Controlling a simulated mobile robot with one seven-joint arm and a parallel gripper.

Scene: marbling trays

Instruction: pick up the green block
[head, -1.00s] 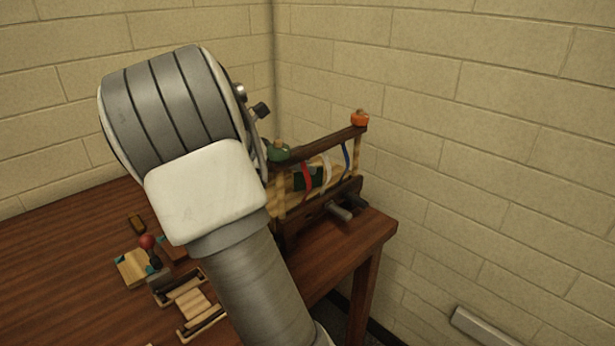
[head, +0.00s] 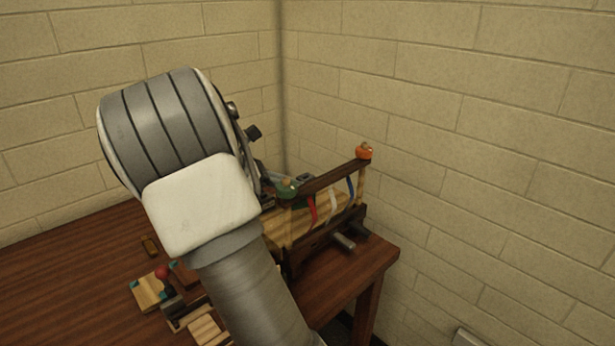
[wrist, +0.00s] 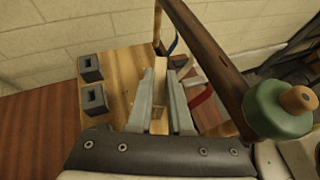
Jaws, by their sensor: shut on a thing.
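My gripper (wrist: 160,108) shows in the wrist view, with its two grey fingers on either side of a narrow tan, wood-coloured piece (wrist: 160,75). It is shut on this piece, over the wooden board (wrist: 120,68). In the head view my arm hides the fingers. No block that is clearly green shows now. The only plain green thing is a rounded green knob with a wooden cap, on the near corner of the wooden frame (head: 335,177); the knob (head: 288,187) also shows large at right in the wrist view (wrist: 277,108).
Red, white and blue straps (head: 333,200) cross the frame's side. Two grey blocks with square holes (wrist: 91,68) sit on the board. An orange knob (head: 364,151) tops the far post. Small wooden parts (head: 150,291) lie at the front. The table's left (head: 70,280) is clear.

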